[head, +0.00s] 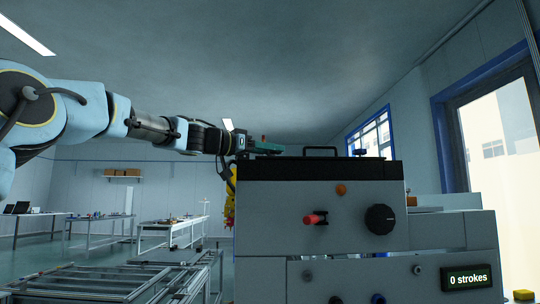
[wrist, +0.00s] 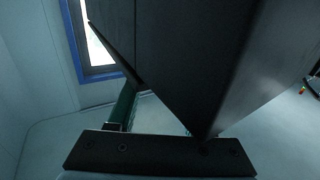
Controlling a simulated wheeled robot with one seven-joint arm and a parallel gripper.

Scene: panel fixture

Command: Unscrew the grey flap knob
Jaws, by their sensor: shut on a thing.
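My gripper (head: 266,148) is at the upper left edge of the panel fixture (head: 275,212), beside its black top. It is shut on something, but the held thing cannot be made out. In the wrist view, a green strip (wrist: 122,104) stands beyond the dark mounting bar, and a big dark slab fills the upper middle. I cannot tell for certain which part is the grey flap knob. A small greyish round piece (head: 307,275) sits on the lower front panel, well below my gripper. Another small round piece (head: 417,270) is further right.
The fixture front carries a red-tipped handle (head: 314,218), a large black knob (head: 380,219) and an orange button (head: 341,189). A black handle (head: 321,150) rises from its top. A display (head: 468,279) reads "0 strokes". Metal frames (head: 120,280) stand at the lower left.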

